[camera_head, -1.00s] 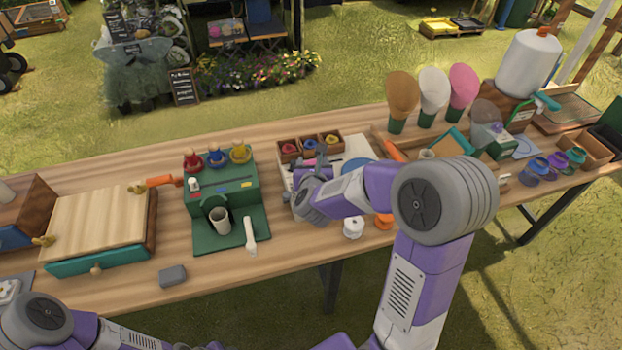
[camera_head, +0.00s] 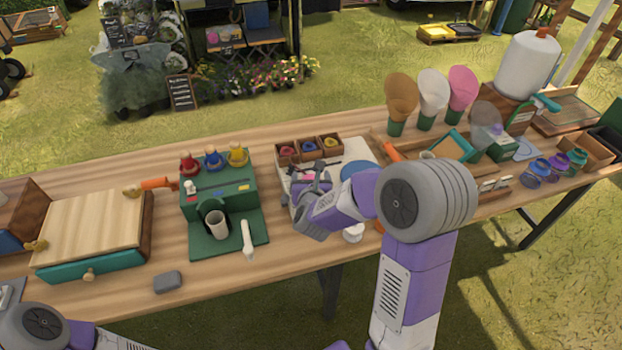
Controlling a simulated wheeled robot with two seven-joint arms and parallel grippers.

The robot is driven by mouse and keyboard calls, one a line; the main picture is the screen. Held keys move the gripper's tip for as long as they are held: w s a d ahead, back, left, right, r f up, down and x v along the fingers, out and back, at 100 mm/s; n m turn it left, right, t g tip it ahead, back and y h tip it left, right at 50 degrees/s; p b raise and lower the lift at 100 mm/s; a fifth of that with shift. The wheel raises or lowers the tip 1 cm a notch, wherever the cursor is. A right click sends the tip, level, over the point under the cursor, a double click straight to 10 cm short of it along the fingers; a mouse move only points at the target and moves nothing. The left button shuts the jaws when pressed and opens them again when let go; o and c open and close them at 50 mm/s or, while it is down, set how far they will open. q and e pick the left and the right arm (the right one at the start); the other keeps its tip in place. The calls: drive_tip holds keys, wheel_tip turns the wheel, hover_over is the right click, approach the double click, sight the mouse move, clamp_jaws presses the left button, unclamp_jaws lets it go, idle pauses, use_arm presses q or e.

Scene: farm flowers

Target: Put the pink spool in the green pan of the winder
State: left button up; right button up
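Three small wooden boxes stand at the back of a white board (camera_head: 357,150) in the middle of the table. The left box holds a small pinkish-red item (camera_head: 287,149) that may be the pink spool. The middle box holds a blue-purple item (camera_head: 309,147), the right one a yellow item (camera_head: 331,143). My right gripper (camera_head: 309,181) is low over the board's left part, just in front of the boxes. I cannot pick out the winder's green pan. My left gripper is out of view.
A green machine (camera_head: 219,187) with red, blue and yellow tops and a cup stands left of the board. A blue disc (camera_head: 357,170) lies behind my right forearm. Cones and several coloured jars stand to the right.

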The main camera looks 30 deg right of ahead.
idle(0.3)
drive_tip(key=shift+r+p, duration=0.2)
drive_tip(key=shift+p, duration=0.1)
drive_tip(key=v, duration=0.6)
drive_tip(key=shift+s+a+r, duration=0.1)
drive_tip(key=shift+s+a, duration=0.05)
drive_tip(key=shift+s, duration=0.15)
drive_tip(key=b+v, duration=0.5)
drive_tip(key=shift+s+b, duration=0.15)
drive_tip(key=shift+b, duration=0.15)
